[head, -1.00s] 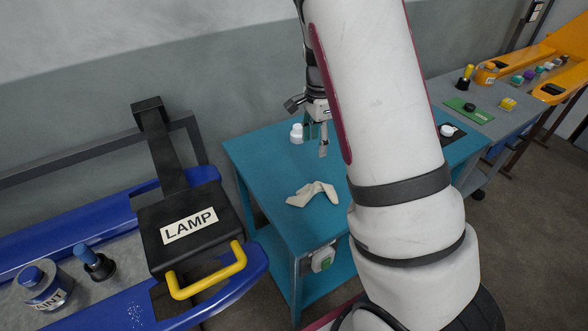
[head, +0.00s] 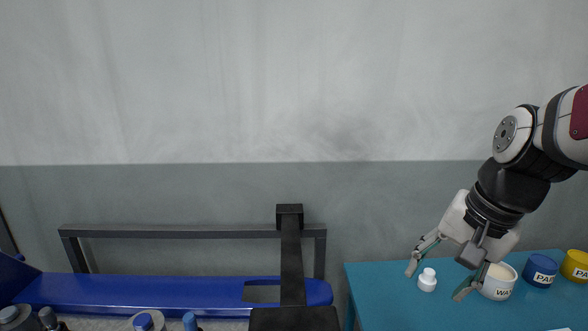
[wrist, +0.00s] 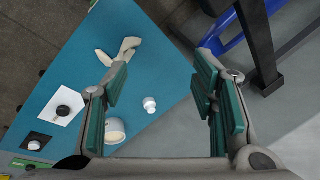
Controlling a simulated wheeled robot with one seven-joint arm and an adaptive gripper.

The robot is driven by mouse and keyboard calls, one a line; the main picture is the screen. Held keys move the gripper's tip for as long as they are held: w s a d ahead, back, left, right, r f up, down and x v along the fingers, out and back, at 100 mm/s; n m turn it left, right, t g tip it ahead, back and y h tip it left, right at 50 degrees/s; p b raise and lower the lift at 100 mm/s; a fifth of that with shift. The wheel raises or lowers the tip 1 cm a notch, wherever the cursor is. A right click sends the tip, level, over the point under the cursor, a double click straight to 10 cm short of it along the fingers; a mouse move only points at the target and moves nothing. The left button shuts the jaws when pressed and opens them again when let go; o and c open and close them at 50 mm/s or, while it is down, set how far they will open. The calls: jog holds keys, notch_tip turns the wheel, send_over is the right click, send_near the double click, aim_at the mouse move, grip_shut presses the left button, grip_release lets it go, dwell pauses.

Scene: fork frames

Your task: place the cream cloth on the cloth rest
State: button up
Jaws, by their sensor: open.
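The cream cloth (wrist: 118,52) lies crumpled on the blue table (wrist: 75,75) in the wrist view, beyond my left finger and near the table's edge. I cannot make it out in the head view. My gripper (wrist: 162,88) is open and empty above the table, with its fingers wide apart. In the head view my gripper (head: 436,283) hangs tilted, its fingers around the area of a small white bottle (head: 427,280); I cannot tell its height above the table. I cannot identify the cloth rest in these frames.
The wrist view shows a white card with a dark round thing (wrist: 66,110).

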jog(key=s+a+r+n+t, duration=0.1)
jog(key=s+a+r+n, duration=0.1)
jog(key=s+n, duration=0.2)
jog(key=s+a+r+n+t+h, duration=0.1)
jog(key=s+r+n, duration=0.1)
jog(key=s+n, duration=0.2)
jog(key=s, duration=0.3)
jog(key=shift+s+a+t, duration=0.3)
jog(key=shift+s+a, duration=0.1)
